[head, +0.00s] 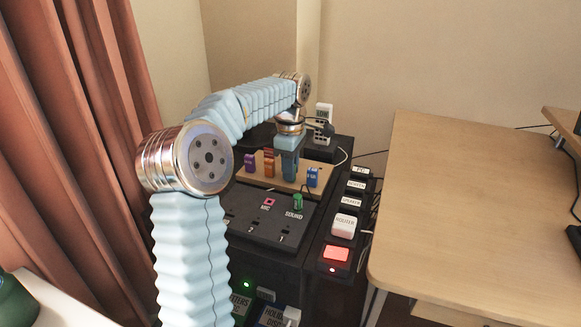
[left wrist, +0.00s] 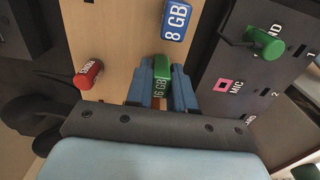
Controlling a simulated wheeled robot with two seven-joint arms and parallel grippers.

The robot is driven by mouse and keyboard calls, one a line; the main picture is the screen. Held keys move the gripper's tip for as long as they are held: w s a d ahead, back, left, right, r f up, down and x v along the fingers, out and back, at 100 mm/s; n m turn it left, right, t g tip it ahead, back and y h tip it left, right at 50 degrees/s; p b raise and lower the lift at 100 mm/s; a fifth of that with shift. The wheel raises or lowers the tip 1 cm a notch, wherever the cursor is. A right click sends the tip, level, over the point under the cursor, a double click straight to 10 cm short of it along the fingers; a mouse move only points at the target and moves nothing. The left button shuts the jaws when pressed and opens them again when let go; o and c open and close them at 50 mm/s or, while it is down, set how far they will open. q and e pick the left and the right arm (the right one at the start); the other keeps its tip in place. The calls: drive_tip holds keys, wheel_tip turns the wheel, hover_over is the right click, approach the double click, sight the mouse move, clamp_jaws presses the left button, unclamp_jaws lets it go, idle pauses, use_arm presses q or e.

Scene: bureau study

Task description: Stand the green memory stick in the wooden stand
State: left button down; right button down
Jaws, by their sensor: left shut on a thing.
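The green memory stick (left wrist: 161,75), marked 16 GB, is between the blue fingers of my left gripper (left wrist: 162,88) in the left wrist view. The gripper is shut on it. In the head view my left gripper (head: 289,176) points down over the wooden stand (head: 266,182), between the orange-red stick and the blue stick, and hides the green stick. The stand also shows in the left wrist view (left wrist: 122,45). I cannot tell whether the stick's lower end is in the stand or just above it. My right gripper is not in view.
A blue 8 GB stick (left wrist: 175,18) and a red stick (left wrist: 88,74) stand close by; a purple stick (head: 250,162) is farther left. A green plug (head: 297,202) sits at SOUND, near the pink MIC socket (head: 269,202). A power strip (head: 336,253) and bare desk (head: 470,200) lie right.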

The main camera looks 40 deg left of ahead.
use_arm(q)
drive_tip(key=c, duration=0.9)
unclamp_jaws()
drive_tip(key=shift+r, duration=0.1)
wheel_tip(320, 180, up, 14)
drive_tip(key=p, duration=0.3)
drive_tip(key=shift+f, duration=0.2)
